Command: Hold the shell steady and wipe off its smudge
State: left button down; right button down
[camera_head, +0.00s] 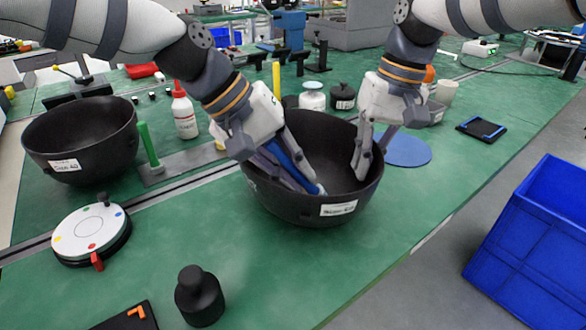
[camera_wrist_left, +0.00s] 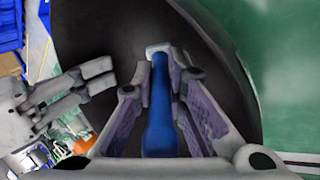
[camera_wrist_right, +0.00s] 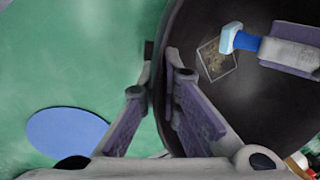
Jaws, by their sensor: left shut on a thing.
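The shell (camera_head: 270,198) is a black bowl with a white label, upright on the green table. Its smudge (camera_wrist_right: 214,62) is a brownish patch in a pale square outline on the inner wall in the right wrist view. My left gripper (camera_head: 290,172) is inside the bowl, shut on a blue-handled wiper (camera_wrist_left: 160,115). The wiper's pale head (camera_wrist_right: 231,37) is at the smudge's upper right edge; I cannot tell if it touches the wall. My right gripper (camera_wrist_right: 160,70) straddles the bowl's right wall, one finger inside and one outside; whether it pinches is unclear.
A second black bowl (camera_head: 80,140) stands at the left behind a round white dial (camera_head: 90,232). A green post (camera_head: 149,146) and white bottle (camera_head: 184,115) stand between the bowls. A black weight (camera_head: 199,297) is in front. A blue bin (camera_head: 535,245) is at right.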

pick_arm(q)
jog(key=shift+r, duration=3)
jog(key=shift+r, duration=1.5)
jog(key=shift+w+d+f, duration=0.1)
jog(key=shift+d+f, duration=0.05)
jog(key=shift+f, duration=0.5)
jog(key=shift+w+d+f, duration=0.1)
jog(key=shift+w+f, duration=0.05)
jog(key=shift+f, duration=0.5)
jog(key=shift+w+d+f, duration=0.1)
jog(key=shift+d+f, duration=0.05)
jog(key=shift+f, duration=0.5)
